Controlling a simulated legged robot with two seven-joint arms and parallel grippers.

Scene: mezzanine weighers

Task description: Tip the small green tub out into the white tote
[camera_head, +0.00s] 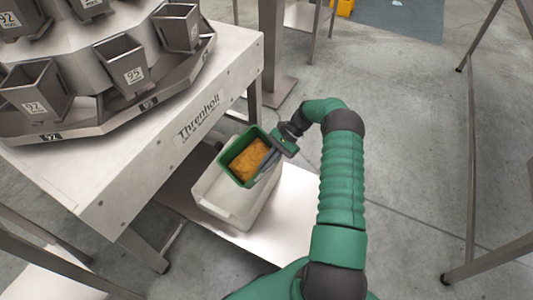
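The small green tub (233,174) holds an orange-brown mass (248,159) and is above the white tote (222,205). The tub's open top faces my camera; I cannot tell how far it is tilted. My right gripper (272,153) is at the tub's right side, with its fingers against the rim, and it appears shut on that wall. The white tote stands on a pale low surface, partly covered by the tub, and the part of its inside that shows looks empty. My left gripper is not in view.
A steel weigher machine (120,95) with several numbered buckets stands at the upper left, its frame edge close to the tub. A pale platform (290,215) lies under the tote. Metal posts (470,150) stand at right. Grey floor is open at upper right.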

